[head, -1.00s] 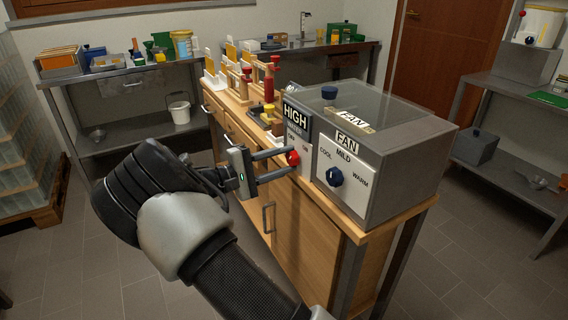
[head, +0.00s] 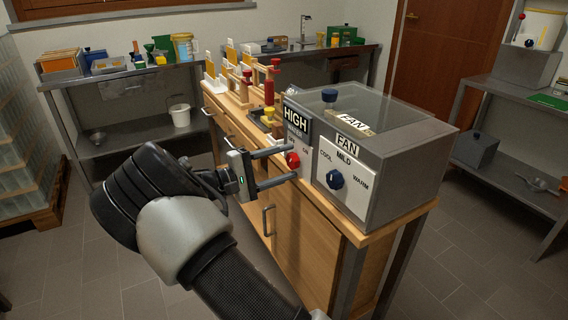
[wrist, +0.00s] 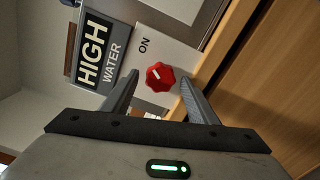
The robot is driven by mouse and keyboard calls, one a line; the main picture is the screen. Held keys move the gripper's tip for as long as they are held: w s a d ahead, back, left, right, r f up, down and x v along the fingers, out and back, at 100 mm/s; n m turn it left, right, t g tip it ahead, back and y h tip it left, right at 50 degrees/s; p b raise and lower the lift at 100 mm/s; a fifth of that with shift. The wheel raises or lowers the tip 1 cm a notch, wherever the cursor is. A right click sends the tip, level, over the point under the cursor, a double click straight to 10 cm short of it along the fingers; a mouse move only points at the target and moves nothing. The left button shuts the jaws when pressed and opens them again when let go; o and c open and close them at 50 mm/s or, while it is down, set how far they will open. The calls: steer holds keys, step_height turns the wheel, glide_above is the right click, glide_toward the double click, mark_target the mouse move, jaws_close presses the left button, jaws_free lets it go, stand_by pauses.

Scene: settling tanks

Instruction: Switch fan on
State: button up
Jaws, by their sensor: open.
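The grey box (head: 405,180) has a clear lid, a FAN sign and a front dial plate marked COOL, MILD and WARM with a blue knob (head: 334,179). Left of it, a white panel under a HIGH WATER sign (wrist: 99,51) carries a red knob (head: 292,160), which also shows in the wrist view (wrist: 161,76). The panel reads ON above the knob there, and a pale mark sits on the knob's left side. My gripper (head: 294,162) is open, its fingers pointing at the panel on either side of the red knob. I cannot tell whether they touch it.
The box stands on the end of a wooden bench (head: 310,232) with racks and bottles farther back. A metal shelf (head: 85,150) with a white bucket (head: 179,114) stands at the back left, another shelf (head: 510,185) at the right. The floor between is clear.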

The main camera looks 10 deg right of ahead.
steer(key=p+v, duration=0.2)
steer(key=v, duration=1.5)
steer(key=shift+a+p, duration=0.2)
steer(key=shift+p, duration=0.15)
